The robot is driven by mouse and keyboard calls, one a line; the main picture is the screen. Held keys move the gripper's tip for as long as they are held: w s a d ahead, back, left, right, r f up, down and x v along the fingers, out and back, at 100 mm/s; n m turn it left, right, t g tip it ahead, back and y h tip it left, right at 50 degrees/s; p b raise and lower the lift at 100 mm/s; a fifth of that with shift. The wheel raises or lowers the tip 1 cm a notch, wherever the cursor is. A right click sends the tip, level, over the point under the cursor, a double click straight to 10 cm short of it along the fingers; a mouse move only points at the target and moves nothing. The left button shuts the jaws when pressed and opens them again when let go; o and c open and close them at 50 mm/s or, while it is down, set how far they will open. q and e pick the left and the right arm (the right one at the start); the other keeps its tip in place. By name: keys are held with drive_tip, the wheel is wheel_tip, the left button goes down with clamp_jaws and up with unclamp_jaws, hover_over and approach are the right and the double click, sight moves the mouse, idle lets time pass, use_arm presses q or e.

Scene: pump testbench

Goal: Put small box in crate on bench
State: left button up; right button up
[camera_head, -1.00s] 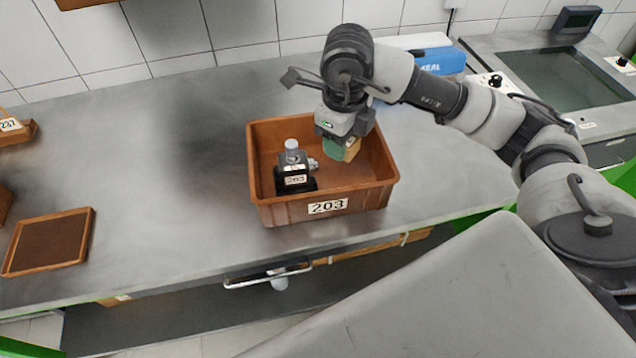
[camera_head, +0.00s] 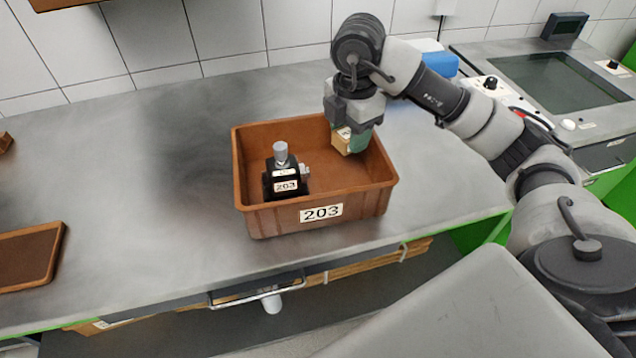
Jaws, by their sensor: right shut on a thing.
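The brown crate (camera_head: 272,221) labelled 203 stands on the grey metal bench (camera_head: 150,190). A black pump part (camera_head: 286,182) with a grey knob and a 203 label stands inside its left half. My right gripper (camera_head: 352,136) points down over the crate's back right part, shut on the small tan box (camera_head: 342,142). The box is partly hidden by a green finger. I cannot tell whether it touches the crate's floor. My left gripper is not in view.
A shallow brown tray (camera_head: 30,258) lies at the bench's left. A blue and white box (camera_head: 438,64) stands behind my right arm. A device with a dark screen (camera_head: 565,78) is at the right.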

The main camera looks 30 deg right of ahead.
sight(346, 179)
wheel_tip(346, 179, down, 10)
drive_tip(key=shift+r, duration=0.25)
drive_tip(key=shift+f, duration=0.1)
drive_tip(key=o, duration=0.9)
wheel_tip(346, 179, up, 12)
drive_tip(key=shift+r+p, duration=0.15)
drive_tip(key=shift+p, duration=0.3)
